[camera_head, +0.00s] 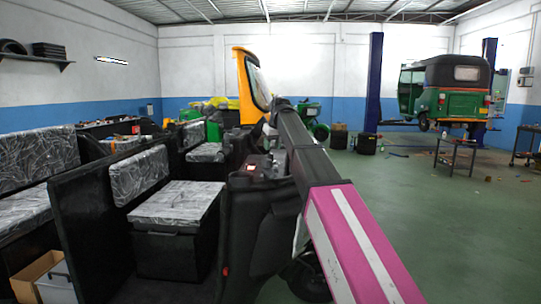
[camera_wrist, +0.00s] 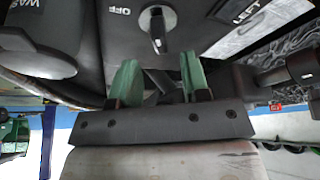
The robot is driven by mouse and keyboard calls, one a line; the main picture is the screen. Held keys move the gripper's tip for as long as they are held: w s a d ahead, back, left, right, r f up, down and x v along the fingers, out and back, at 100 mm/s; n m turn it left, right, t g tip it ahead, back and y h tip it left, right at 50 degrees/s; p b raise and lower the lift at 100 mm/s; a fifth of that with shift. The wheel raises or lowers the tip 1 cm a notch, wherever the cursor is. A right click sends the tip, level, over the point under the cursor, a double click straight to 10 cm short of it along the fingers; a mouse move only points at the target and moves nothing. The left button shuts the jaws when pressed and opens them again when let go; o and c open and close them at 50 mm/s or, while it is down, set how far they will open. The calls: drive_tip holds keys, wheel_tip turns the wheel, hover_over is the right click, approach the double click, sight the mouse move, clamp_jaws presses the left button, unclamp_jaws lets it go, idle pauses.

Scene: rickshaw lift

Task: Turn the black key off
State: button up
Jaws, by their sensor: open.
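The black key (camera_wrist: 157,36) sits in a round silver switch plate (camera_wrist: 169,17) on a dark panel (camera_wrist: 206,34) at the top of the wrist view. The key's grip points roughly down in the picture. An upside-down "OFF" mark is on the panel to the left of the switch. My gripper (camera_wrist: 159,76) is open and empty, with two green fingers standing apart. Its fingertips are just below the key in the picture, one to each side, and appear clear of it. The key does not show in the head view, where my pink and grey arm crosses the rickshaw front.
A dark rounded part (camera_wrist: 35,50) lies left of the fingers and a dark lever (camera_wrist: 290,73) lies right. In the head view, black rickshaw bodywork (camera_head: 262,222) and padded seats (camera_head: 180,203) stand left of my arm. Open green floor (camera_head: 440,215) lies right.

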sight(271, 154)
drive_tip(key=shift+x, duration=2.45)
clamp_jaws()
